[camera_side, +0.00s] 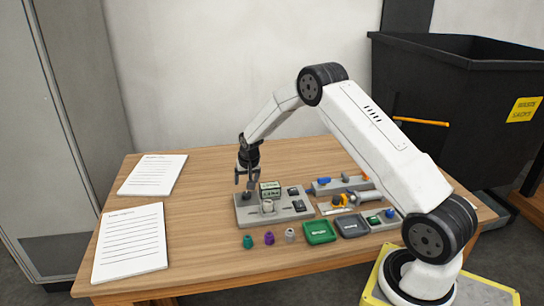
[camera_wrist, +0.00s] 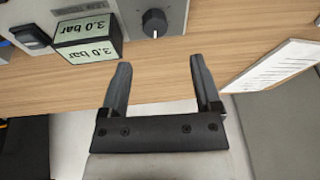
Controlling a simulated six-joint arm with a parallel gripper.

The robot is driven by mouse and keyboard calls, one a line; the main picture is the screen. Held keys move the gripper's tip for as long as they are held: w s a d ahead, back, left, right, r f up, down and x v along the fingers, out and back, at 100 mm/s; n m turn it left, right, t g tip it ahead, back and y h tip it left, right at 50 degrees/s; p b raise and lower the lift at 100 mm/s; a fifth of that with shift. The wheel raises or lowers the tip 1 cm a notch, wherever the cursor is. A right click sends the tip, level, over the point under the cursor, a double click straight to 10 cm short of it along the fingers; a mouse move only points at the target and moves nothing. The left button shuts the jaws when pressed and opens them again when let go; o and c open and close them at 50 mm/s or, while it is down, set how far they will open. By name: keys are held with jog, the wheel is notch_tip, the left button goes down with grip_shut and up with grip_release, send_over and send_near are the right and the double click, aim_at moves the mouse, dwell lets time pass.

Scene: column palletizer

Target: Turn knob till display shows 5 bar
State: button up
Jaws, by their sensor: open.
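A dark round knob (camera_wrist: 154,22) with a pale pointer mark stands on a grey panel (camera_wrist: 186,12), at the top of the wrist view. Beside it a box-shaped display (camera_wrist: 88,42) reads 3.0 bar, upside down in this view, on two faces. In the side view the panel (camera_side: 244,216) lies on the table and the display (camera_side: 270,189) stands on it. My gripper (camera_wrist: 157,66) is open and empty, its fingers apart and pointing toward the knob without touching it. In the side view my gripper (camera_side: 247,182) hangs above the panel's left end, by the knob (camera_side: 246,196).
A rocker switch (camera_wrist: 31,37) sits beside the display. Paper sheets (camera_side: 131,243) lie left. The table (camera_side: 205,195) between is clear.

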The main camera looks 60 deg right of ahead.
aim_at(247, 194)
jog(key=s+n, duration=0.1)
jog(key=s+n+t, duration=0.1)
jog(key=n, duration=0.1)
jog(key=shift+a+r+n, duration=0.1)
jog(key=shift+r+n, duration=0.1)
jog(key=shift+n, duration=0.1)
jog(key=shift+w+f, duration=0.1)
jog(key=shift+f, duration=0.05)
jog(key=shift+x, duration=3.8)
grip_shut()
